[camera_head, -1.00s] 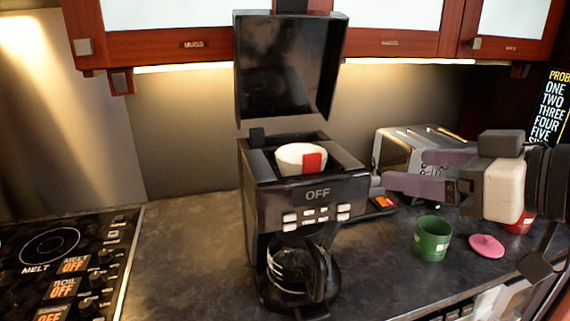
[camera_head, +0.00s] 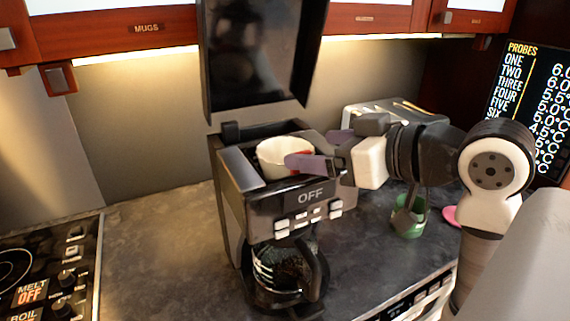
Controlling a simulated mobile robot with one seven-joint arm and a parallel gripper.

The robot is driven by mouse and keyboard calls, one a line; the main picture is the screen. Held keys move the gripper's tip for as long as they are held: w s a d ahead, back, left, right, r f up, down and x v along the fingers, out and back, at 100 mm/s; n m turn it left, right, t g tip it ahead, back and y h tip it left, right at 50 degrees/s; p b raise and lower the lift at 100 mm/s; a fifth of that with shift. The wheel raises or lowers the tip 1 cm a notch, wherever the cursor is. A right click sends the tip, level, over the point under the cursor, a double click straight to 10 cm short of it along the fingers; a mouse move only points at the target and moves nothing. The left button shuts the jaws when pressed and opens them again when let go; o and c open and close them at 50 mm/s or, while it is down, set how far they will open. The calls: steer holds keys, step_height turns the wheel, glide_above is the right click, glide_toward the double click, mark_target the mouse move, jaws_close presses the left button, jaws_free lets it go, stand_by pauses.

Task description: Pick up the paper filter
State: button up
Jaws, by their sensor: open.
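The paper filter (camera_head: 270,157) is a white cup shape with a red tab, sitting in the open top of the black coffee maker (camera_head: 240,195). The coffee maker's lid (camera_head: 265,55) stands raised above it. My gripper (camera_head: 312,150) is at the filter's right side, its purple fingers open. The near finger overlaps the filter's right edge and covers much of the red tab. The far finger shows behind, toward the toaster. Whether either finger touches the filter cannot be told.
A glass carafe (camera_head: 285,272) sits in the coffee maker's lower part. A metal toaster (camera_head: 385,112) stands behind my arm. A green mug (camera_head: 408,228) and a pink disc (camera_head: 450,215) are at the right. A stove (camera_head: 55,270) is at the left, with clear counter between.

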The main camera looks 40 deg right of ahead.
mark_target(285, 170)
steer(key=shift+f+p+x, duration=0.15)
steer(key=shift+p+x, duration=0.55)
steer(key=shift+x, duration=0.7)
steer(key=shift+f+p+x, duration=0.15)
steer(key=shift+p+x, duration=0.5)
steer(key=shift+x, duration=0.75)
steer(key=shift+s+d, duration=0.1)
steer(key=shift+c, duration=0.2)
steer(key=c, duration=0.5)
steer(key=shift+c, duration=0.2)
steer(key=shift+r, duration=0.1)
